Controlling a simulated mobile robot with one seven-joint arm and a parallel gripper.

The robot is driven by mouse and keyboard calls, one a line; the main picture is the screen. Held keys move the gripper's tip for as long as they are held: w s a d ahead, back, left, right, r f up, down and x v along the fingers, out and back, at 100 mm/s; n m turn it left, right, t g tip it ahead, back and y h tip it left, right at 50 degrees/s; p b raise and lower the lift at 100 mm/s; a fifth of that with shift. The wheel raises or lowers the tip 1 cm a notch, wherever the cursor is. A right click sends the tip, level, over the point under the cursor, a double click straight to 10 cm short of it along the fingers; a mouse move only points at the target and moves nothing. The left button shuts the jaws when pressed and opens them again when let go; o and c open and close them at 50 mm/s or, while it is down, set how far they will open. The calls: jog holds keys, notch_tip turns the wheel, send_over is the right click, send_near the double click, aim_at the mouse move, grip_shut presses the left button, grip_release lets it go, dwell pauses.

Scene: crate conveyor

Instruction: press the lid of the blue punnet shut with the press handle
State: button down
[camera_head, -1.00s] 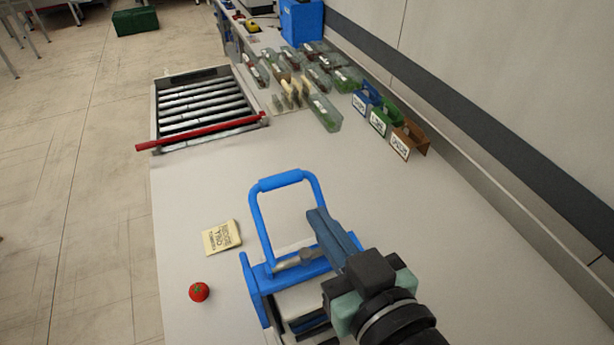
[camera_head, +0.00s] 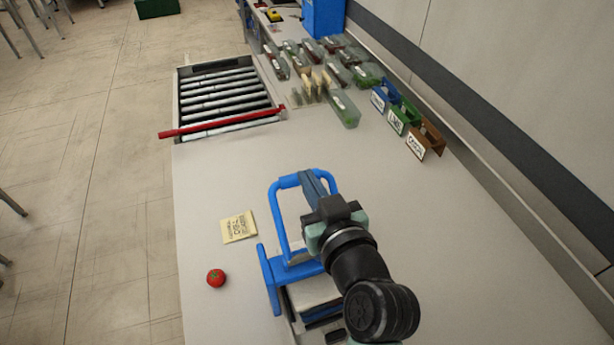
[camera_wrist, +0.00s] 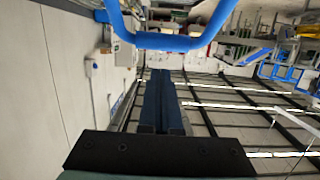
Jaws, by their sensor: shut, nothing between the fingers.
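The blue press stands at the near part of the table, with its blue frame (camera_head: 269,279) at the left and its loop-shaped press handle (camera_head: 276,212) raised. My gripper (camera_head: 308,175) is shut and empty, its fingers at the top of the handle loop, towards its right side. In the wrist view, the blue handle bar (camera_wrist: 172,42) crosses just beyond the tips of my closed fingers (camera_wrist: 160,75); I cannot tell whether they touch. A pale block and dark parts show under the press, partly behind my arm. I cannot make out the blue punnet or its lid.
A tomato (camera_head: 216,278) and a yellow note (camera_head: 238,227) lie left of the press. A roller conveyor (camera_head: 225,95) with a red bar (camera_head: 222,123) is at the far left. Several clear punnets (camera_head: 344,110) and blue, green and brown labelled holders (camera_head: 424,141) stand farther back. Mid-table is clear.

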jog(key=shift+w+a+f, duration=0.1)
jog(key=shift+w+f, duration=0.2)
jog(key=shift+f, duration=0.25)
jog(key=shift+w+a+f, duration=0.1)
jog(key=shift+w+f, duration=0.2)
jog(key=shift+f, duration=0.2)
jog(key=shift+w+p, duration=0.15)
jog(key=shift+p, duration=0.35)
